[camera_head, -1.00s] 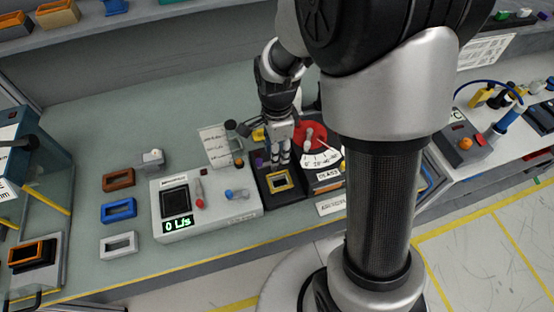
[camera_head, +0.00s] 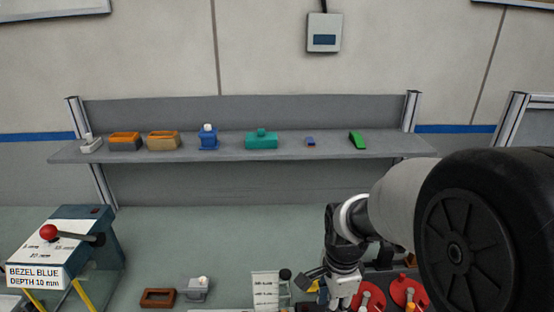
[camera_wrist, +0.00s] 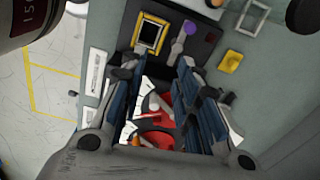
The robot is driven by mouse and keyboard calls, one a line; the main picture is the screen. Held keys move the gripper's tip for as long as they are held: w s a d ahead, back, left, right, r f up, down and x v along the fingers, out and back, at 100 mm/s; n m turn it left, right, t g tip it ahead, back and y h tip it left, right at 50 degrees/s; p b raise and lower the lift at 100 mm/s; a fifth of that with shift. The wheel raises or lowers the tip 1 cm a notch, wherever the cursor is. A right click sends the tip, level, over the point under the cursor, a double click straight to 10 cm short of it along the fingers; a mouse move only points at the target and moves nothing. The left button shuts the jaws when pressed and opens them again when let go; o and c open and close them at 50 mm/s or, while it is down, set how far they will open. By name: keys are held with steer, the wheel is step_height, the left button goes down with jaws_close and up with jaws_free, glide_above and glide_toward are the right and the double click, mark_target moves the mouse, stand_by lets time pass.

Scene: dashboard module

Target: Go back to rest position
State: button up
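My gripper (camera_head: 342,288) is low at the right of centre in the head view, over the dashboard module's red dials (camera_head: 408,291). In the wrist view my gripper (camera_wrist: 160,72) has its two dark-blue fingers apart, with nothing held between them. The red dial (camera_wrist: 157,138) and its white scale show through the gap, below the fingers. The module's black panel with a yellow frame (camera_wrist: 150,35) is past the fingertips. The lower part of the module is cut off in the head view.
A grey shelf (camera_head: 230,152) at the back holds several small parts. A blue press-like station (camera_head: 92,250) with a red knob stands at left. A brown frame (camera_head: 158,298) and a grey part (camera_head: 197,289) lie on the bench. A yellow frame (camera_wrist: 231,61) lies beside the module.

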steer(key=s+r+n+t+b, duration=0.1)
steer(key=s+r+n+t, duration=0.1)
steer(key=s+r+n, duration=0.4)
steer(key=s+r+n+t+b, duration=0.1)
steer(key=s+r+n, duration=0.4)
steer(key=s+n, duration=0.5)
steer(key=shift+s+r+n+t, duration=0.35)
steer(key=shift+s+t, duration=0.1)
steer(key=shift+t, duration=0.15)
